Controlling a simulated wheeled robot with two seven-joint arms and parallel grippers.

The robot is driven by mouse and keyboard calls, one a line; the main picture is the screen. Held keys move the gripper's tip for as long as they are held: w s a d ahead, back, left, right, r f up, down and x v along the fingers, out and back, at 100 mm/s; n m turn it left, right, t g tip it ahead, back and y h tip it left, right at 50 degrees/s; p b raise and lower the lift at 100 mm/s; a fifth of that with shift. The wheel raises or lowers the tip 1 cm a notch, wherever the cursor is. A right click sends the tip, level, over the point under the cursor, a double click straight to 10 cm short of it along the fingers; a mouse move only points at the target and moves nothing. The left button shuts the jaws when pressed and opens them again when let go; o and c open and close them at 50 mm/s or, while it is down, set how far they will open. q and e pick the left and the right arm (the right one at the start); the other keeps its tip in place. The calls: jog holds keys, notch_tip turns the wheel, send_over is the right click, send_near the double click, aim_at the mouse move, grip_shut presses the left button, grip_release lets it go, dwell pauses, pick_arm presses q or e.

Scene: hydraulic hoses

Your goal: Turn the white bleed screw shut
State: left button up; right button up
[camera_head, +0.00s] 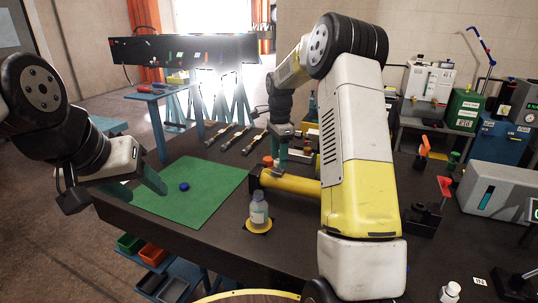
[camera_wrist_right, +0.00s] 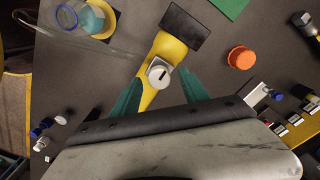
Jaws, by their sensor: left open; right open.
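In the right wrist view, the white bleed screw (camera_wrist_right: 158,76) is a round knob with a dark slot, on a grey block on the yellow cylinder (camera_wrist_right: 172,50). My right gripper (camera_wrist_right: 160,84) is open, with one green finger on each side of the screw. I cannot tell whether the fingers touch it. In the head view the yellow cylinder (camera_head: 288,184) lies on the dark table; the right gripper (camera_head: 282,158) is over it and the screw is hidden.
A clear bottle (camera_head: 258,210) stands on a yellow base in front of the cylinder; it also shows in the wrist view (camera_wrist_right: 92,18) with a clear hose. An orange cap (camera_wrist_right: 240,57) is right of the screw. A blue cap (camera_head: 184,186) lies on the green mat (camera_head: 205,205).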

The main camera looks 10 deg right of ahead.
jog(key=shift+f, duration=0.2)
grip_shut()
